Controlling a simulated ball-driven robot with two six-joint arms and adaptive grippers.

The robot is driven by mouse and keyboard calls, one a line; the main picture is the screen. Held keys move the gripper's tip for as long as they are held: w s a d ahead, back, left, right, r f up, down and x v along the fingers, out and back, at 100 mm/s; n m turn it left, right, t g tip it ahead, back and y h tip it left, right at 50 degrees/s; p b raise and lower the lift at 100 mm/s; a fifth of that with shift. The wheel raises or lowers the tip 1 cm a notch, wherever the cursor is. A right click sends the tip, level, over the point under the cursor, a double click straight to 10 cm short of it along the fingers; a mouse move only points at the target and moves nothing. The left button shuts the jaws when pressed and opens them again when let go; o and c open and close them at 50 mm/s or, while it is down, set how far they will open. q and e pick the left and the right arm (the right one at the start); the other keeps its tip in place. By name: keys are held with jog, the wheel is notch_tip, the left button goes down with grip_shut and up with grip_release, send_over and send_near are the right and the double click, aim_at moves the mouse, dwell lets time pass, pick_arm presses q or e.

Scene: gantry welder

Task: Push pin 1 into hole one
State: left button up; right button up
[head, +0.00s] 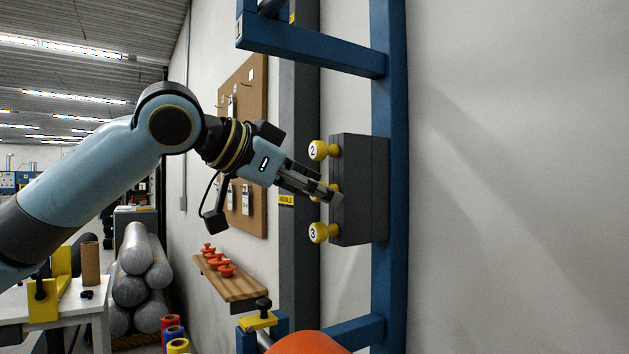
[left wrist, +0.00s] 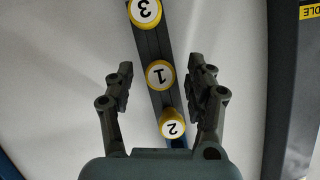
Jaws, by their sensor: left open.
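Pin 1 is a yellow knob with a white face marked 1 (left wrist: 161,76), upside down in the left wrist view. It stands out from a dark block (head: 362,190) on a blue upright. Pin 2 (head: 319,150) is above it and pin 3 (head: 320,232) below it in the head view. My left gripper (head: 333,195) is open in front of the block at pin 1's height and hides most of that pin. In the left wrist view, pin 1 shows between its spread fingers (left wrist: 160,66), with a gap on both sides. Hole one itself is hidden.
The blue frame has an upper bar (head: 320,48) above the block and a lower bar (head: 355,331) below. A wooden shelf (head: 236,284) with orange knobs is on the wall at lower left. An orange rounded thing (head: 308,343) shows at the bottom edge.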

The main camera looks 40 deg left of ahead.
pick_arm(q)
jog(key=shift+c, duration=0.4)
grip_shut()
dwell(0.4)
